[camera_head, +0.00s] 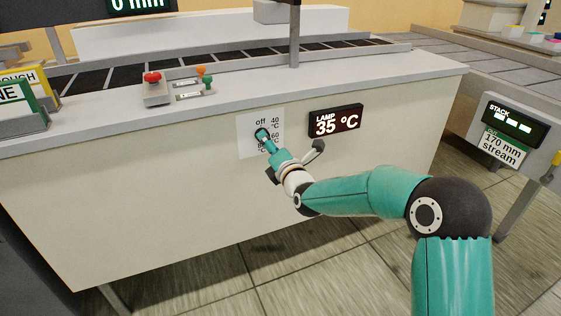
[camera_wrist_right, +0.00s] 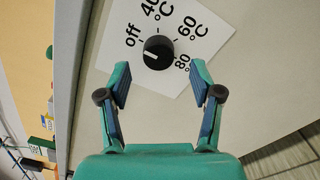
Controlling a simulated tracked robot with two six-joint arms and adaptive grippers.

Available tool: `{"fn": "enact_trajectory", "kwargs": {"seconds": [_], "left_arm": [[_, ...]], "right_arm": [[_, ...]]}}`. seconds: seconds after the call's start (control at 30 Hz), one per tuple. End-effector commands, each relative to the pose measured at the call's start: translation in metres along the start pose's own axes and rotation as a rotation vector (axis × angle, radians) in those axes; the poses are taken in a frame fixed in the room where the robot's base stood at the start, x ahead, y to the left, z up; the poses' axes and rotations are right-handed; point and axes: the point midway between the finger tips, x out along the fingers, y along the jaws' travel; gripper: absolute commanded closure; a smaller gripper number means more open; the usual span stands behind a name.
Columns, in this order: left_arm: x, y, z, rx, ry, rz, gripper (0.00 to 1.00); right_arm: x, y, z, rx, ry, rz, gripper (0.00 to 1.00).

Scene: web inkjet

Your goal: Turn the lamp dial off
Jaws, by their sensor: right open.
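The lamp dial is a round black knob (camera_wrist_right: 158,52) with a white pointer line, on a white label plate (camera_wrist_right: 190,25) marked off, 40, 60 and 80 °C. In the right wrist view the pointer line lies on the knob's left side, near the "off" marking. My right gripper (camera_wrist_right: 160,76) is open, its two fingers apart just short of the knob, with nothing between them. In the head view this gripper (camera_head: 266,143) covers part of the plate and hides most of the knob. My left gripper is not in view.
A lamp display (camera_head: 336,121) right of the plate reads 35 °C. A control box with a red button (camera_head: 153,78) and small levers (camera_head: 201,71) sit on the cabinet top. A stack display (camera_head: 515,121) stands at the right. The cabinet front (camera_head: 130,190) is otherwise clear.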

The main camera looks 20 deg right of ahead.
Motion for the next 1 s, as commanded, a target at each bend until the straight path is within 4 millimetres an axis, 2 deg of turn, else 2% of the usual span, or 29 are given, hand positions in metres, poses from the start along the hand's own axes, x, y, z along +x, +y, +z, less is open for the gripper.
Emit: {"fn": "enact_trajectory", "kwargs": {"seconds": [0.2,0.43,0.6,1.0], "left_arm": [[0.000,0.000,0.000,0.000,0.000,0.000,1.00],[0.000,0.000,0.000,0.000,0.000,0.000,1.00],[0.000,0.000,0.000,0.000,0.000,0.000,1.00],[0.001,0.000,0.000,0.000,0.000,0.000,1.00]], "right_arm": [[-0.042,0.000,0.000,0.000,0.002,-0.002,0.35],[-0.075,-0.001,-0.001,-0.001,0.003,-0.002,0.35],[-0.085,-0.001,-0.002,-0.001,0.004,-0.002,0.35],[-0.086,-0.001,-0.002,-0.001,0.004,-0.001,0.35]]}}
